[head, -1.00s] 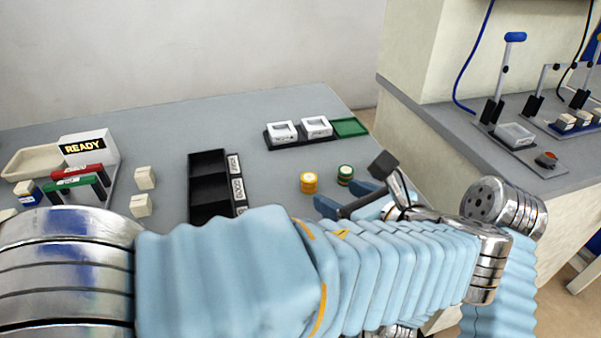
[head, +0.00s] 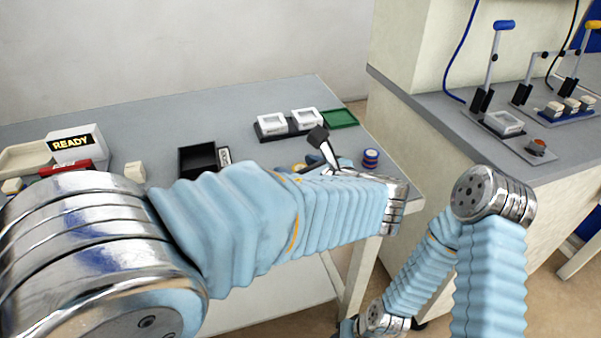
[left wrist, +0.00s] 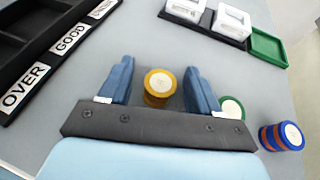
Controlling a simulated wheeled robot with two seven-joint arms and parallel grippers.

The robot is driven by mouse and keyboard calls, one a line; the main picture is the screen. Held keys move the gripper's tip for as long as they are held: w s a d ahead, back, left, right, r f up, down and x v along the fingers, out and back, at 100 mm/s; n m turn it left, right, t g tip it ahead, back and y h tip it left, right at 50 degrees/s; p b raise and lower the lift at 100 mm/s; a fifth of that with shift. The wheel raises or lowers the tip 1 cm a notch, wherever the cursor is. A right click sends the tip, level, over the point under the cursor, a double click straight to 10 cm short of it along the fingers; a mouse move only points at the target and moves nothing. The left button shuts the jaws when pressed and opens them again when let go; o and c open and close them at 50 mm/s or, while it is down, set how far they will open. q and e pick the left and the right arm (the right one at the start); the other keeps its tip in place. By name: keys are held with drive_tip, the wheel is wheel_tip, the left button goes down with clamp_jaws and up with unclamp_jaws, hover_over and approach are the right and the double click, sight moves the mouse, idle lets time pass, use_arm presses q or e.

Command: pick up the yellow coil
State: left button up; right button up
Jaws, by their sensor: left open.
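The yellow coil (left wrist: 160,84) is a short upright stack with a pale round label on top, standing on the grey table. In the left wrist view it is between the two blue fingers of my left gripper (left wrist: 159,68), which are open with gaps on both sides. In the head view only a sliver of the yellow coil (head: 298,167) shows behind my left arm, and my left gripper (head: 338,162) is mostly hidden. Of my right arm, a small dark end piece (head: 347,328) shows at the bottom edge, cut off.
A green coil (left wrist: 232,106) stands beside the right finger, partly hidden by it. A blue and red coil (left wrist: 281,136) is farther right, near the table edge. A black tray with OVER and GOOD labels (left wrist: 42,62) lies left. White fixtures and a green tray (left wrist: 268,46) are behind.

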use_arm(q)
drive_tip(key=c, duration=1)
drive_tip(key=shift+r, duration=0.1)
drive_tip(key=shift+c, duration=0.2)
